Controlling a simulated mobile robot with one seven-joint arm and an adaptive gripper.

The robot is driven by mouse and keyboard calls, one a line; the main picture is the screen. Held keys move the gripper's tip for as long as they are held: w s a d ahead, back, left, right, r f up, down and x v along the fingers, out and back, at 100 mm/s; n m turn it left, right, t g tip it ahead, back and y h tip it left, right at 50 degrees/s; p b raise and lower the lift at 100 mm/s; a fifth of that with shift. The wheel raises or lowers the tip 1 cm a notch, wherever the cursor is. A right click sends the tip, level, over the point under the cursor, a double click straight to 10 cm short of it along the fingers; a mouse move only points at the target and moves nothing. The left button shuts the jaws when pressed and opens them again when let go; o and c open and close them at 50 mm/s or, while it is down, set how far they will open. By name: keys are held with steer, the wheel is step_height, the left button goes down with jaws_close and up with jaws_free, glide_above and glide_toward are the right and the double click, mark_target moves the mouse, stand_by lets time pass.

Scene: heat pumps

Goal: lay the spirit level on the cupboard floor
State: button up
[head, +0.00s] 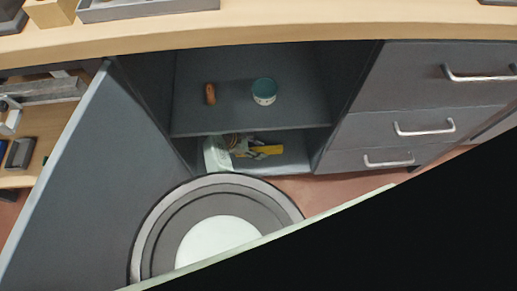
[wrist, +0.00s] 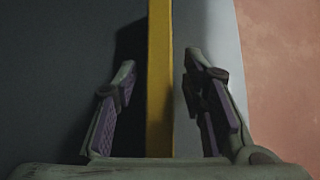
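The spirit level is a yellow bar (head: 267,150) in the lower compartment of the open cupboard. It lies on or just above the grey cupboard floor (head: 295,160); the head view does not settle which. In the wrist view the yellow bar (wrist: 160,75) runs upright through the picture, with a shadow on the grey surface to its left. My gripper (head: 246,146) reaches into this compartment at the level's left end. In the wrist view my gripper (wrist: 159,62) is open, its fingers on either side of the bar with a gap at each side. The palm hides the bar's near end.
The shelf (head: 235,115) above holds an orange-handled item (head: 210,94) and a teal cup (head: 264,92). The open door (head: 90,170) stands at the left, drawers (head: 425,125) at the right. The wooden worktop (head: 300,33) overhangs. Reddish room floor (wrist: 285,60) lies beyond the cupboard edge.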

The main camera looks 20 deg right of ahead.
steer(key=shift+r, duration=0.3)
steer(key=p+v, duration=0.1)
steer(key=v, duration=0.6)
steer(key=shift+a, duration=0.2)
